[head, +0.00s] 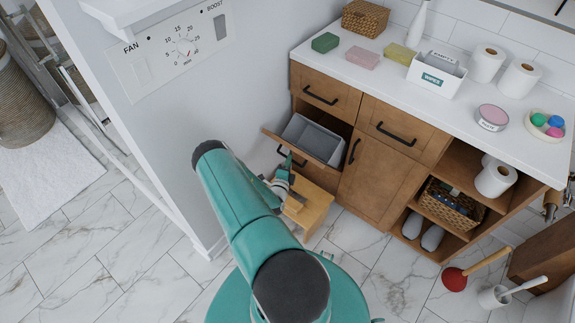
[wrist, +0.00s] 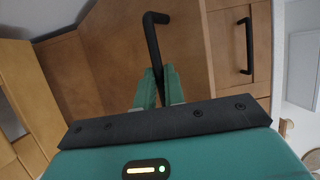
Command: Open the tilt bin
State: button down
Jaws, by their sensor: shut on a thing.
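The tilt bin's wooden front (head: 331,166) leans outward from the vanity in the head view, showing the grey bin (head: 318,139) behind it. Its black bar handle (wrist: 152,42) runs down the brown front (wrist: 105,55) in the wrist view. My gripper (wrist: 160,87) is shut on the lower part of this handle, with the teal fingers on either side of it. In the head view my gripper (head: 287,165) is at the bin's outer face, partly hidden by my arm. The bin's lower front is hidden.
A light wooden stool (head: 315,204) stands close below my gripper. A closed cabinet door (head: 378,178) is right of the bin, with drawers above. The wall with the fan timer (head: 168,48) is close on the left.

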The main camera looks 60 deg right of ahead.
jog(key=shift+s+d+r+y, duration=0.1)
jog(key=shift+d+r+y, duration=0.5)
jog(key=shift+d+r, duration=0.45)
jog(key=c, duration=1.5)
grip_release()
jog(key=shift+a, duration=0.1)
jog(key=v, duration=1.3)
jog(key=shift+a, duration=0.35)
